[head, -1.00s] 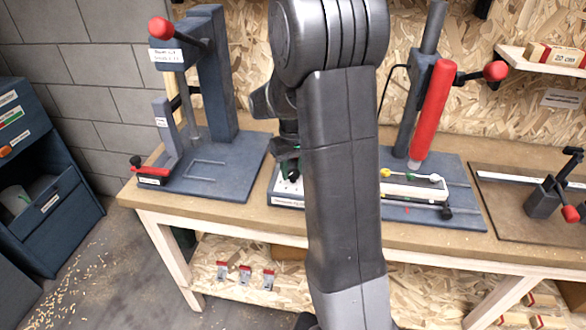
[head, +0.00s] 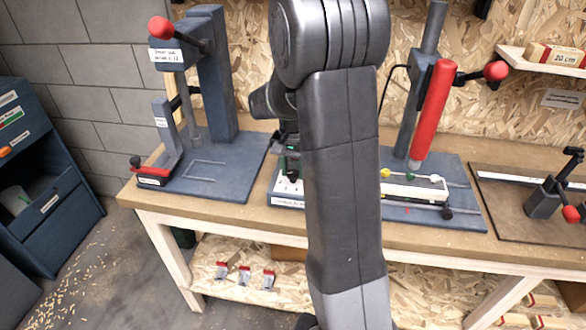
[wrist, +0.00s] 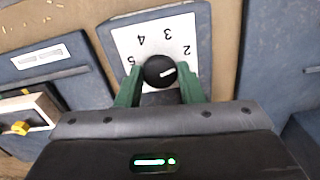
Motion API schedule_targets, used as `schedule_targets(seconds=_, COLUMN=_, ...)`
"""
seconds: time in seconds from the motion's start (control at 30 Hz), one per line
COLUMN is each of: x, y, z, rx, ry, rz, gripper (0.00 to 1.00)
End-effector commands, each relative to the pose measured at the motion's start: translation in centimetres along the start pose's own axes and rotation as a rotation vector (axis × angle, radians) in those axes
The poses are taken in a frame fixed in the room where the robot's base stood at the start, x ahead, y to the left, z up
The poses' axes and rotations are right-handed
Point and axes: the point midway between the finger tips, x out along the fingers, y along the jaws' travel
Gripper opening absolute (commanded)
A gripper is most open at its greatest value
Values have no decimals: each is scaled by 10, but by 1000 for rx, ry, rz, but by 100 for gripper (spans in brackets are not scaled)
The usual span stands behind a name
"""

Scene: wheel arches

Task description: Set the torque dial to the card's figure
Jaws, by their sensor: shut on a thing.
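The torque dial is a round black knob (wrist: 158,71) with a white pointer mark, on a white plate (wrist: 122,37) with figures 2 to 5 upside down in the wrist view. The mark points right and slightly up, below the 2. My gripper (wrist: 160,74) has its green fingers on either side of the knob, shut on it; the right finger covers part of the plate. In the head view, my gripper (head: 290,160) is over the white dial plate (head: 287,187), mostly hidden by my arm. I cannot tell which label is the card.
A blue press (head: 222,80) with a red-knobbed lever stands left of the dial. A red cylinder (head: 432,108) on a stand rises at right. A clamp (head: 545,198) sits on the far right board. A shelf box (head: 562,55) reads 20 cm. The wooden bench (head: 258,218) front is clear.

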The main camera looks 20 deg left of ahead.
Motion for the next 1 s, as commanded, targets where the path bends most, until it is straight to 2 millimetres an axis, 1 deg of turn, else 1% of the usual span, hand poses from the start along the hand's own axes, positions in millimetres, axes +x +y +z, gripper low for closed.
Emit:
schedule_targets(seconds=0.2, x=-1, y=0, z=-1, rx=33, ry=3, rz=-1, gripper=11)
schedule_targets(seconds=0.57, x=-1, y=0, z=-1, rx=37, ry=3, rz=-2, gripper=11)
schedule_targets(seconds=0.6, x=-1, y=0, z=-1, rx=37, ry=3, rz=-2, gripper=36)
schedule_targets(seconds=0.67, x=-1, y=0, z=-1, rx=37, ry=3, rz=-2, gripper=48)
schedule_targets(seconds=0.7, x=-1, y=0, z=-1, rx=37, ry=2, rz=-1, gripper=56)
schedule_targets(seconds=1.0, x=-1, y=0, z=0, rx=36, ry=1, rz=-1, gripper=56)
